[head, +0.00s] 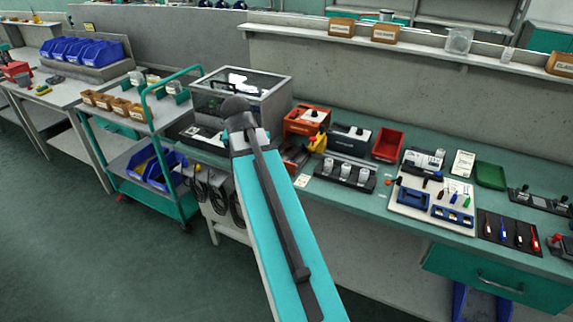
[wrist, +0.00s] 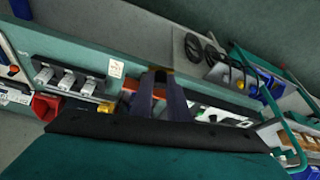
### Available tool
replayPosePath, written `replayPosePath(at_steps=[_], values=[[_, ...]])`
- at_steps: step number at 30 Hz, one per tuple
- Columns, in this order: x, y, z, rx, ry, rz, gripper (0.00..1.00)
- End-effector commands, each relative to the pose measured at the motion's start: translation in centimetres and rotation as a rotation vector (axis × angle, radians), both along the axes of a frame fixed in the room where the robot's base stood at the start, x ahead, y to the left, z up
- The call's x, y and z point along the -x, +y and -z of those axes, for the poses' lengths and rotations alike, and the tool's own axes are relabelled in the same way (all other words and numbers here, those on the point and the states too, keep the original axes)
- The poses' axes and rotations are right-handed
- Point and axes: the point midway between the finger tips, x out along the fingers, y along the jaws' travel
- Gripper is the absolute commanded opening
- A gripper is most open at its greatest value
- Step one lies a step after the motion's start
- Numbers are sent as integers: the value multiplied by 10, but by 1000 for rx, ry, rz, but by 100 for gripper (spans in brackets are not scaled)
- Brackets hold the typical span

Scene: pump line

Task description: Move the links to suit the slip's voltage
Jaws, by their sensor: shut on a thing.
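My gripper (wrist: 160,98) shows in the wrist view with its two dark fingers close together over the green bench. In the head view my arm hides most of the gripper. A small white card with an orange mark (head: 302,180) lies near the bench's front edge; it also shows in the wrist view (wrist: 116,68), left of the fingers. Its writing is too small to read. I cannot make out the links or their terminals.
A black holder with white cylinders (head: 345,174), an orange box (head: 307,119) and a red bin (head: 388,144) stand near the card. A clear-sided case (head: 270,84) is behind my arm. A tool board (head: 408,209) lies right. A green cart (head: 184,207) stands left.

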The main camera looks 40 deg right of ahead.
Motion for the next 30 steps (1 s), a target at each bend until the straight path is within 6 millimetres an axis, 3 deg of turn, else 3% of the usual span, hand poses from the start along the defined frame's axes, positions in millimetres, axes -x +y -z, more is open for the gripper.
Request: replayPosePath(at_steps=[9, 21, 25, 30], values=[[-56, 104, -18, -1, -1, -375, 0], [-94, 238, -41, 1, -1, -823, 0], [-98, 266, -45, -1, 0, -912, 0], [-99, 281, -48, 0, 1, -960, 0]])
